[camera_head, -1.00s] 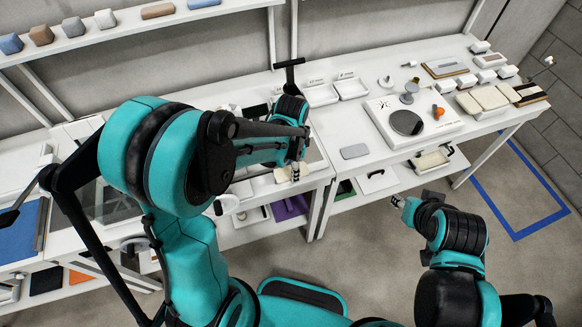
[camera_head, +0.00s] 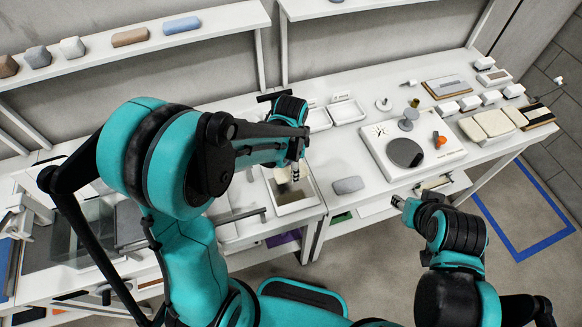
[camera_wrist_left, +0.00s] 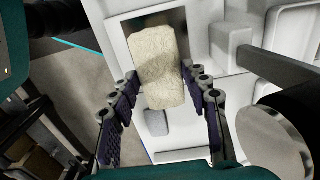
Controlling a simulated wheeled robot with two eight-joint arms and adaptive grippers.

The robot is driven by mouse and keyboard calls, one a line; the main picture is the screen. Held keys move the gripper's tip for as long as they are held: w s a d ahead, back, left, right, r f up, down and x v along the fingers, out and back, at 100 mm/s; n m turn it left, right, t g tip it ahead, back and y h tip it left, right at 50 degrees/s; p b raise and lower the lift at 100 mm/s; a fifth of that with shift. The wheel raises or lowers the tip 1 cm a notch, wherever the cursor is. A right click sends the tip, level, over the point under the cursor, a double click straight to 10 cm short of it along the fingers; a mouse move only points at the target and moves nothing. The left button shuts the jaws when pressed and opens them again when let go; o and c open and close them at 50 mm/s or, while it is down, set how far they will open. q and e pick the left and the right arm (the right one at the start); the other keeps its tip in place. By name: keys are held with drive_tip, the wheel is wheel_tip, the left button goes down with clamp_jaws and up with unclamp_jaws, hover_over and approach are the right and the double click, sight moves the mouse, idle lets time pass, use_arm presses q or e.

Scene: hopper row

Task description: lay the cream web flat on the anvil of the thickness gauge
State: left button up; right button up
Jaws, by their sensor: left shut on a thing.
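My left gripper (camera_head: 293,172) is shut on the cream web (camera_head: 281,175), above the bench near its front edge. In the left wrist view the web (camera_wrist_left: 158,65) is a pale, wrinkled oblong, its near end between the two fingers (camera_wrist_left: 160,95). Part of it is hidden by the gripper in the head view. A white instrument base with a dark grey disc (camera_head: 405,152), a grey knob and an orange knob stands to the right, apart from the web; it may be the thickness gauge. My right gripper (camera_head: 398,201) is in front of the bench; its jaws are too small to read.
A pale-rimmed shallow tray (camera_head: 292,208) lies below the web. A grey rounded block (camera_head: 348,185) lies between it and the instrument. White trays (camera_head: 346,111) stand behind. Cream pads (camera_head: 493,123) and small white boxes (camera_head: 470,103) are at the right.

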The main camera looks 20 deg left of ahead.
sight(291, 187)
use_arm(q)
drive_tip(key=shift+f, duration=0.25)
wheel_tip(291, 187, down, 8)
drive_tip(key=b, duration=0.7)
drive_tip(key=shift+r, duration=0.1)
drive_tip(key=shift+f+b, duration=0.4)
drive_tip(key=shift+b, duration=0.25)
drive_tip(key=o, duration=1.2)
wheel_tip(291, 187, up, 8)
drive_tip(key=shift+f, duration=0.2)
